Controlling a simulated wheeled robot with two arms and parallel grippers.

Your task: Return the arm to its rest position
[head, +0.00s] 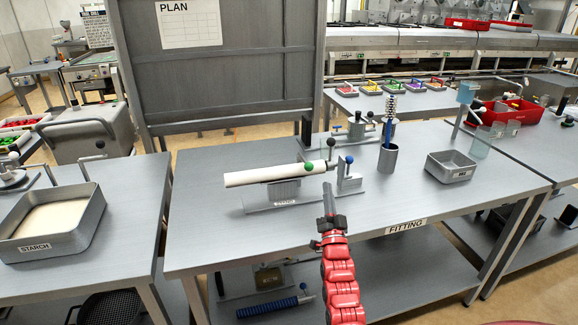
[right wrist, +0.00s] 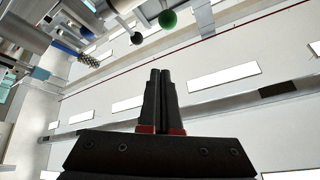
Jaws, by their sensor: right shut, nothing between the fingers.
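My right arm, red with a dark gripper (head: 329,203), reaches up from the bottom of the head view over the front edge of the fitting table (head: 230,240). The right gripper is shut and empty. Its two dark fingers (right wrist: 161,95) lie together in the right wrist view, pointing up. A fixture with a white roll (head: 265,175) and a green ball knob (head: 308,167) stands just beyond the gripper. The green ball also shows at the top of the right wrist view (right wrist: 167,18). My left gripper is not in view.
A blue-knobbed clamp (head: 350,180) stands right of the roll. A metal bin (head: 451,166) sits further right. A starch tray (head: 52,225) is on the left table. The table's front left is clear.

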